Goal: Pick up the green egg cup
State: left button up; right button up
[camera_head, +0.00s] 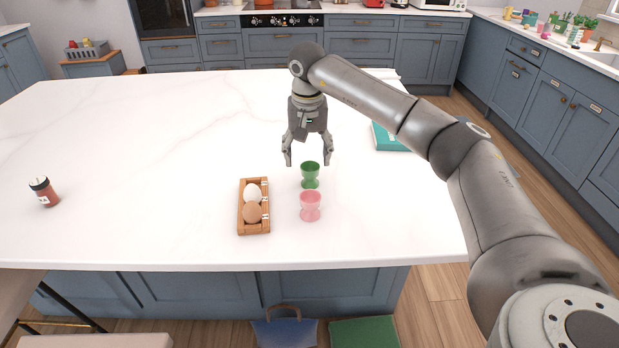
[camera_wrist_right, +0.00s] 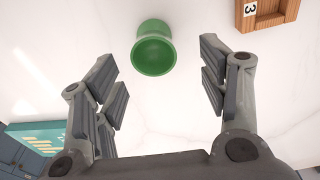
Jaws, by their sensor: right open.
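The green egg cup (camera_head: 310,173) stands upright on the white island top in the head view, just behind a pink egg cup (camera_head: 311,205). In the right wrist view the green egg cup (camera_wrist_right: 154,50) shows ahead of the fingers, roughly between their lines but nearer the left one. My right gripper (camera_head: 307,162) is open and empty, pointing down above the island. Its open fingers also show in the right wrist view (camera_wrist_right: 160,85), apart from the cup. My left gripper is not in view.
A wooden egg tray (camera_head: 240,222) with a white egg and a brown egg stands left of the cups. A teal book or box (camera_head: 388,137) lies to the right, partly behind my arm. A spice jar (camera_head: 44,192) stands far left. The left countertop is mostly clear.

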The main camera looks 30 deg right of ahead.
aim_at(310, 166)
jog(key=f, duration=0.3)
jog(key=shift+s+d+f+p, duration=0.2)
jog(key=shift+d+f+p, duration=0.1)
jog(key=shift+f+p, duration=0.05)
jog(key=shift+w+f, duration=0.1)
jog(key=shift+f, duration=0.35)
jog(key=shift+r, duration=0.1)
jog(key=c, duration=1.2)
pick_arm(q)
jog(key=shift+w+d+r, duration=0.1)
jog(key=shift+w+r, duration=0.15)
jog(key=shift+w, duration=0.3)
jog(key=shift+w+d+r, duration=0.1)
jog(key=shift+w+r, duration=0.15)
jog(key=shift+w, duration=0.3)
